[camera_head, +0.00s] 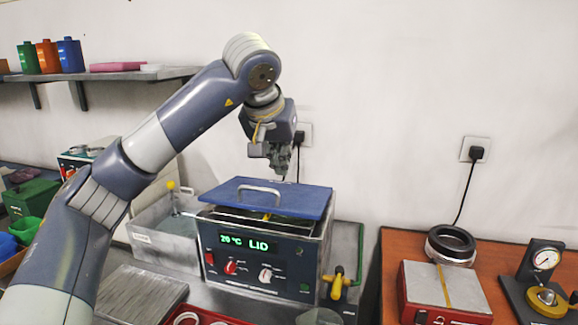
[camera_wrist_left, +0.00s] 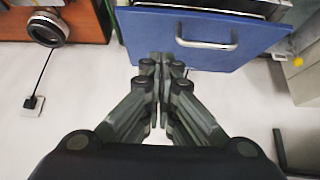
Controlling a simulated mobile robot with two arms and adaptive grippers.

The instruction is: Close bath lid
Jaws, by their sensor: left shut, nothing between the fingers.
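The bath (camera_head: 265,262) is a metal box with a dark blue front panel, knobs and a green display reading "20 °C LID". Its blue lid (camera_head: 300,200) has a silver bar handle (camera_head: 259,190). The lid sits tilted over the bath, with a gap under its front edge where a thin rod and part of the inside show. My left gripper (camera_head: 281,168) is above and behind the lid, apart from it, shut and empty. In the left wrist view its closed fingers (camera_wrist_left: 162,75) are just beside the lid (camera_wrist_left: 155,38) edge, with the handle (camera_wrist_left: 206,44) beyond. My right gripper is out of view.
An open metal tank (camera_head: 165,240) with a yellow-knobbed rod stands left of the bath. A yellow-handled valve (camera_head: 337,285) is at its right. A wooden table (camera_head: 395,250) with a ring (camera_head: 450,244) and gauge stand is further right.

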